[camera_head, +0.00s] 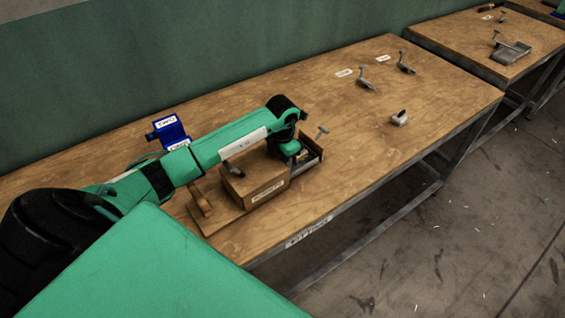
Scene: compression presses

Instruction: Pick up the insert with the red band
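My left arm reaches in from the left over the wooden table. My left gripper (291,151) points down at a small open-topped tray (315,160) at the right end of a wooden box. The gripper is small and partly dark, so I cannot tell whether its fingers are open or shut. Small pale pieces show in the tray beside the gripper. I cannot make out a red band on any of them; the arm and gripper hide part of the tray. My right gripper is not in view.
The wooden box (262,187) carries a label and stands on a board with a brown upright piece (200,199). A blue holder (171,131) stands behind my arm. A small metal piece (322,132) stands near the tray. A grey block (399,119) sits farther right. The table's middle is clear.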

